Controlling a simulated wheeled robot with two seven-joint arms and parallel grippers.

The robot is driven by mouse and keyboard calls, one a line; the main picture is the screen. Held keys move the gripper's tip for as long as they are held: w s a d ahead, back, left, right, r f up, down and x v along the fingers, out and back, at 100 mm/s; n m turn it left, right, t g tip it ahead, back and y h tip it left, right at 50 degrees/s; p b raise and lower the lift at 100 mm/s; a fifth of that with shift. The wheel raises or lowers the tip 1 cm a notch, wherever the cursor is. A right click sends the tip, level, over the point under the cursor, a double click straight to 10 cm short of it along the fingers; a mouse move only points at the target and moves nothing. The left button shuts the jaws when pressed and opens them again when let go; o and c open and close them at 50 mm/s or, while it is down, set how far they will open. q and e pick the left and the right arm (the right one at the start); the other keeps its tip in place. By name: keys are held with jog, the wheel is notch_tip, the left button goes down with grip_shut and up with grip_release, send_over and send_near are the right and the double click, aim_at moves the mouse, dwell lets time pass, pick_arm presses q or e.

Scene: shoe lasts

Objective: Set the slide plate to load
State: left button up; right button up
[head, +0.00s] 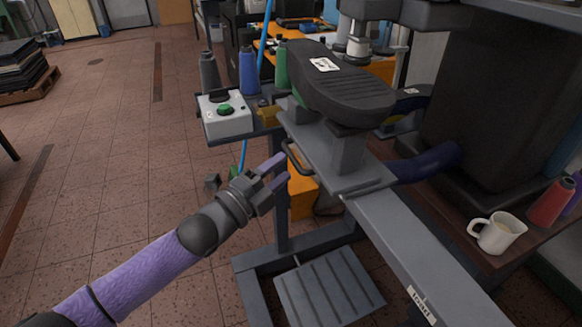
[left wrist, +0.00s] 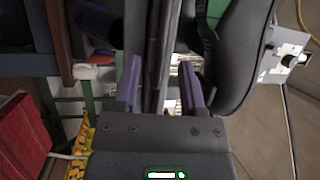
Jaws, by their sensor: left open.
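The grey slide plate (head: 362,183) sits on a long grey rail (head: 393,240). It carries a post with a dark shoe sole (head: 338,88) on top, bearing a small white label. A dark bar handle (head: 294,158) is on the plate's left side. My left gripper (head: 279,169) is open just left of the handle, with its purple fingers pointing at it. In the left wrist view the open fingers (left wrist: 160,70) have a long dark edge between them; I cannot tell whether they touch it. A small label (head: 421,305) is on the rail's near end; its lettering is unclear. My right gripper is not in view.
A control box (head: 226,115) with a green button and thread spools (head: 248,72) stand left of the rail. A press head (head: 358,45) hangs behind the sole. A mug (head: 497,232) stands at the right. A ribbed footplate (head: 328,288) lies below.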

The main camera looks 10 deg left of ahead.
aim_at(324, 150)
pick_arm(q)
jog(key=shift+b+x, duration=0.3)
jog(key=shift+x, duration=1.2)
grip_shut()
